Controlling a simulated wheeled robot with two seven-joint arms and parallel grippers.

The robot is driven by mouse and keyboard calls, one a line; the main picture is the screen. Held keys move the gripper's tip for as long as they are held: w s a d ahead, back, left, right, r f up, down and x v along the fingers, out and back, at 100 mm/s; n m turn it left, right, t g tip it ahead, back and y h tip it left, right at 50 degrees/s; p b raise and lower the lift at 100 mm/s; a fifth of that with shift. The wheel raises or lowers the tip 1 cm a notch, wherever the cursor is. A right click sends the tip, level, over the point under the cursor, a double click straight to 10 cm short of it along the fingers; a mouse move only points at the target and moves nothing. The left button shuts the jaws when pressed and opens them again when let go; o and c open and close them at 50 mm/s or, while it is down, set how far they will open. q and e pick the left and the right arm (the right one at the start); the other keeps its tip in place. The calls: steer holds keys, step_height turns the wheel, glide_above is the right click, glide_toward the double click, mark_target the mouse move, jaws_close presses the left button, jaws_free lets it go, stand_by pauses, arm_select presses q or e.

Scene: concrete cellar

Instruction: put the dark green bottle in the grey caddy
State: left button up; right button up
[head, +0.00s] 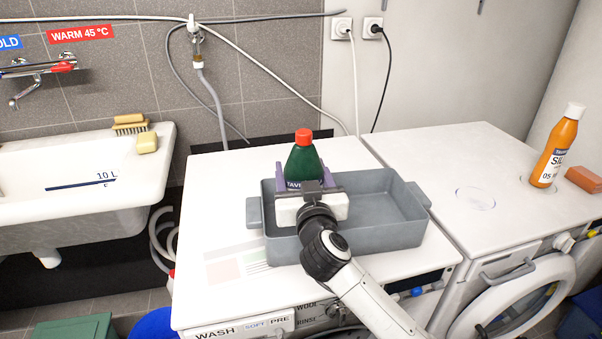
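The dark green bottle (304,161) with a red cap stands upright at the left part of the grey caddy (401,233), on the near left washing machine. My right gripper (305,182) reaches in from the lower right, with its purple fingers on either side of the bottle, and looks shut on it. The gripper body hides the bottle's lower part, so I cannot tell whether its base touches the caddy floor. The right part of the caddy is empty. My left gripper is not in view.
An orange bottle (557,148) and a reddish-brown block (584,179) stand on the right machine (450,165). A white sink (85,190) with a brush (130,124) and soap (147,142) is at left. The right machine's round door (515,300) hangs open.

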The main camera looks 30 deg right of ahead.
steer(key=shift+f, duration=0.1)
steer(key=shift+f+p, duration=0.3)
steer(key=shift+f, duration=0.05)
steer(key=o, duration=1.5)
steer(key=shift+f, duration=0.1)
steer(key=v, duration=0.4)
steer(key=r+v, duration=0.1)
steer(key=v, duration=0.7)
steer(key=shift+r, duration=0.15)
